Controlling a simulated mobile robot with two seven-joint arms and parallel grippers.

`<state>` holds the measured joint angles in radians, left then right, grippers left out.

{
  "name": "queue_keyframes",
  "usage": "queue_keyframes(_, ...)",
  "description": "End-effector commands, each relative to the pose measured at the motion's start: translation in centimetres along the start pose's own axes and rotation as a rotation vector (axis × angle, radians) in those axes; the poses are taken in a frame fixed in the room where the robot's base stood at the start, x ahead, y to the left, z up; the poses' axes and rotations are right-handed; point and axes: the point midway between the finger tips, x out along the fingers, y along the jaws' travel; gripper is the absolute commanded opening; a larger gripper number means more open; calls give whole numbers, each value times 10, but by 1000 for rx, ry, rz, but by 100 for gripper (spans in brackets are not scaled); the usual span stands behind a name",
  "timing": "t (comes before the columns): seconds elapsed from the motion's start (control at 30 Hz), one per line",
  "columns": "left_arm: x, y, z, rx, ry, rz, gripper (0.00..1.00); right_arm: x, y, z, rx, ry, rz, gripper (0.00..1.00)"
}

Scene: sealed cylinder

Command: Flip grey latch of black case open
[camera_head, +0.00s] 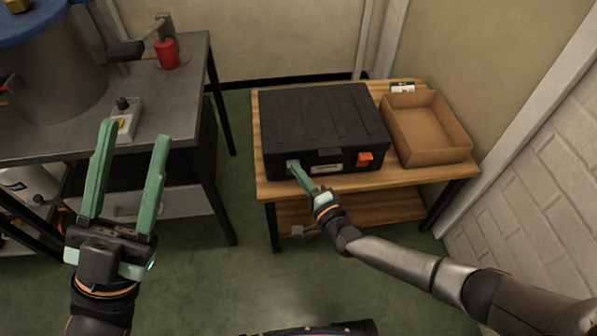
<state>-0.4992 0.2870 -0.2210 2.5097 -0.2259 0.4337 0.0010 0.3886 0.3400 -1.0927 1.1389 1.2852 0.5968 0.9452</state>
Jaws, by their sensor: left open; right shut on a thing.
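The black case (325,122) sits closed on a wooden table, its front side facing me. My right gripper (293,166) is at the front left of the case, shut on the grey latch (290,163), which is mostly hidden by the fingers. An orange latch (365,159) shows at the front right of the case; it sticks out from the front face. My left gripper (132,148) is open and empty, raised in front of the grey workbench and well to the left of the case.
An open cardboard box (460,153) stands on the wooden table (425,174), right beside the case. The grey workbench (185,95) at left holds a red object (167,54) and a small switch box (126,112). Green floor (240,130) lies clear between the tables.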

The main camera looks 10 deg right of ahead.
Motion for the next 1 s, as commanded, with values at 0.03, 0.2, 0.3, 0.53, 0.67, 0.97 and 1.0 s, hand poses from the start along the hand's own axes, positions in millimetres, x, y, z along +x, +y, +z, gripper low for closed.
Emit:
queue_keyframes(0.03, 0, 0, 0, 0, 0, 0, 50, 0, 0, 0, 0, 0, 0, 0)
queue_keyframes(0.2, 0, 0, 0, 0, 0, 0, 50, 0, 0, 0, 1, -1, 0, 0)
queue_keyframes(0.3, -2, 1, 2, -1, 0, 0, 50, 0, 1, 1, -1, -1, -4, 0)
queue_keyframes(0.53, -17, 7, 16, -23, -4, -6, 50, -3, 9, 1, -19, 1, -51, 0)
queue_keyframes(0.67, -32, 17, 31, -58, -9, -7, 50, -5, 15, 2, -43, 2, -111, 0)
queue_keyframes(0.97, -71, 48, 73, -44, -41, 37, 50, -12, 24, 6, -123, 1, -299, 0)
queue_keyframes(1.0, -74, 50, 77, -41, -48, 41, 50, -13, 24, 6, -134, 0, -323, 0)
